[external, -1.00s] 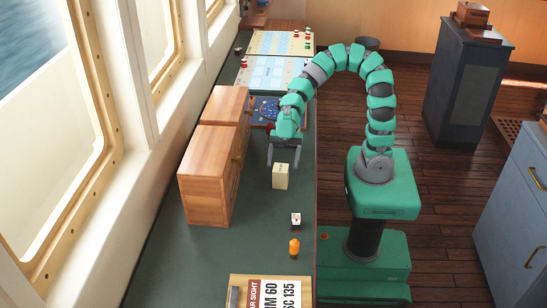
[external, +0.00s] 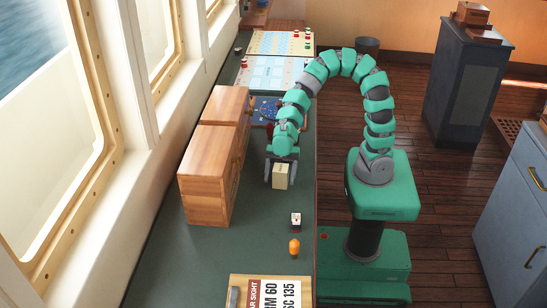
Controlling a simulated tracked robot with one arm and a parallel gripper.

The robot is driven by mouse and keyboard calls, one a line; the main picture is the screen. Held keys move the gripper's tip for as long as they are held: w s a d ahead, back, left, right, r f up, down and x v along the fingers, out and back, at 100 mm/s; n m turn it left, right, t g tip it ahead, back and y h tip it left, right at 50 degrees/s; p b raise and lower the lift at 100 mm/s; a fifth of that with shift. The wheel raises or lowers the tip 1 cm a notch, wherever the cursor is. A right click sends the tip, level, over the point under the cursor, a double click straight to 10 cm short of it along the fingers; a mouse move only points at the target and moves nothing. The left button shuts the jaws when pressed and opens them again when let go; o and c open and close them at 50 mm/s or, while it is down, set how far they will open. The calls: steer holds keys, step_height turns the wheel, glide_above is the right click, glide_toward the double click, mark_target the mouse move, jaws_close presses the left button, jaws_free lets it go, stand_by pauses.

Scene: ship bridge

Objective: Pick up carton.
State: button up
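The carton (external: 280,176) is a small cream box standing upright on the dark green counter (external: 255,222), just right of the wooden cabinets. My gripper (external: 281,181) has come down over it from behind. Its grey fingers are spread, one on the left and one on the right of the carton. The left finger appears to have a small gap to the carton. Whether the right finger touches it is too small to tell.
Wooden cabinets (external: 208,175) stand close on the left. In front of the carton are a small white-and-red item (external: 296,220), an orange item (external: 294,247) and a sign board (external: 270,292). Charts (external: 272,74) lie at the back. The counter's right edge is near.

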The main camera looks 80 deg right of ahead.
steer(key=c, duration=0.9)
steer(key=shift+o, duration=0.2)
steer(key=shift+r, duration=0.1)
